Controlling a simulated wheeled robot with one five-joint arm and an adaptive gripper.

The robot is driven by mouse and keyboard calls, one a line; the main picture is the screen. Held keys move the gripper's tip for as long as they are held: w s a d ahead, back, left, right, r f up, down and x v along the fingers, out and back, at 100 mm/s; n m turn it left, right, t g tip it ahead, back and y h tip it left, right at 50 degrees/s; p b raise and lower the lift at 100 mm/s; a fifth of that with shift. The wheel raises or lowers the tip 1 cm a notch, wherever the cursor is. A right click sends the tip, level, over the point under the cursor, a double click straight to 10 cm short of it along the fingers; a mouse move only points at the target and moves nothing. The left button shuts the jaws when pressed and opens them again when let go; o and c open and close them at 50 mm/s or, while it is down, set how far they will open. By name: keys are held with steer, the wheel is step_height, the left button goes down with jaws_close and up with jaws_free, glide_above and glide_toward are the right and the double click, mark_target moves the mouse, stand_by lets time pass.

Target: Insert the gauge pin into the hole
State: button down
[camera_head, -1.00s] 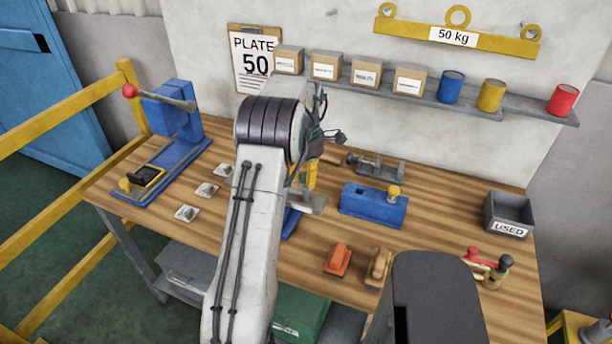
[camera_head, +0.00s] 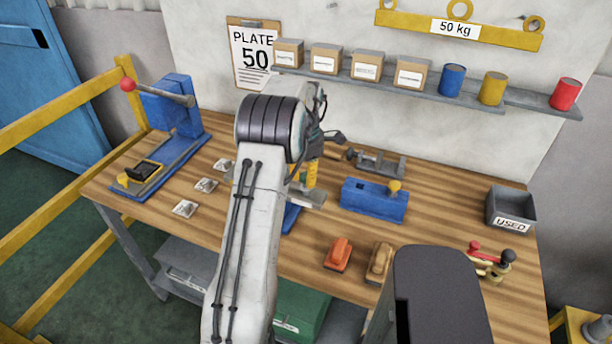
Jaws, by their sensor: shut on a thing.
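My gripper (camera_head: 318,141) is at the middle of the bench, partly hidden behind my arm. It is shut on a yellow upright piece (camera_head: 312,173), which looks like the gauge pin's handle. The yellow piece stands over a grey metal plate (camera_head: 312,198) on a blue fixture (camera_head: 290,218), mostly covered by my arm. The hole and the pin's lower end cannot be made out, so I cannot tell whether the pin is in the hole, touching the plate or above it.
A blue block with a yellow knob (camera_head: 373,203) stands right of the plate, with a grey vice-like tool (camera_head: 380,165) behind. Orange (camera_head: 338,254) and tan (camera_head: 379,262) pieces lie in front. A blue press (camera_head: 172,110) stands left, a USED bin (camera_head: 510,208) right.

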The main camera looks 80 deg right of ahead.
steer(key=shift+f+b, duration=0.6)
steer(key=shift+f, duration=0.4)
steer(key=c, duration=1)
jaws_free()
steer(key=shift+o, duration=0.2)
steer(key=shift+r, duration=0.1)
step_height(320, 180, up, 12)
steer(key=shift+f, duration=0.1)
